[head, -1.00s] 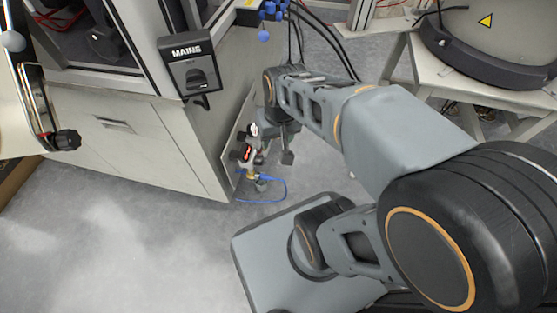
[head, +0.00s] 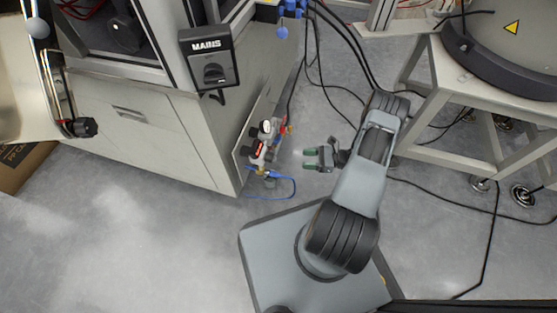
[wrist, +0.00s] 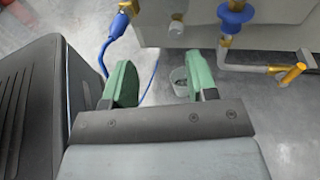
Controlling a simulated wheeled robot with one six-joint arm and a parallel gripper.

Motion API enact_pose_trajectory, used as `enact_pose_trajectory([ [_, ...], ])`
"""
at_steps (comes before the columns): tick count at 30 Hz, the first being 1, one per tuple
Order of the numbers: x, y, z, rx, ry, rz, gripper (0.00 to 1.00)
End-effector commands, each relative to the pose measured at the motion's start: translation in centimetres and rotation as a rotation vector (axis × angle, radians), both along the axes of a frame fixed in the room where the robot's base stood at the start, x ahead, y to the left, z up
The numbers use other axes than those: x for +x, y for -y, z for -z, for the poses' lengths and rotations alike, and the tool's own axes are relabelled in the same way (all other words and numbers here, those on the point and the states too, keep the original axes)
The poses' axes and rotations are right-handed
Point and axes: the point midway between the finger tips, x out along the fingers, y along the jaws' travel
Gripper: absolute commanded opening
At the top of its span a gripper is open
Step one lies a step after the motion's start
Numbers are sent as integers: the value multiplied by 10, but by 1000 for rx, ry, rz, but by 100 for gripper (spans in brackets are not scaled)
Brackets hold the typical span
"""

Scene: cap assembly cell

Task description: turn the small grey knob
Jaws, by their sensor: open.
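My gripper (head: 312,159) is open and empty, its two green fingertips pointing left towards the cabinet's side. It is to the right of a cluster of valves and fittings (head: 260,148) on that side, apart from it. In the wrist view my gripper (wrist: 160,78) has a clear gap between its fingers. I cannot tell for certain which part is the small grey knob. A small pale round fitting (wrist: 176,28) shows on the panel ahead of the fingers, and a small grey cup-like part (wrist: 180,82) shows low beside the right finger, partly hidden.
Blue hose (head: 284,194) loops below the valves. A MAINS switch box (head: 208,58) sits on the cabinet corner. Black cables (head: 345,50) hang behind my arm. A white stand (head: 428,90) is at right. Floor in front of the cabinet is clear.

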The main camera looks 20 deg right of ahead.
Motion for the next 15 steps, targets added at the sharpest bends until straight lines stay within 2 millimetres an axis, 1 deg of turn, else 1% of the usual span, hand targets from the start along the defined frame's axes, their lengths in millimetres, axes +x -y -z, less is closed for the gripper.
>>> enact_pose_trajectory([
  [1, -5, 3, 15, 41, -17, 54, 53],
  [3, -9, 6, 28, 84, -29, 113, 53],
  [6, -14, 8, 42, 127, -41, 174, 53],
  [11, -14, 5, 53, 158, -50, 218, 53],
  [15, -3, -10, 55, 164, -52, 221, 53],
])
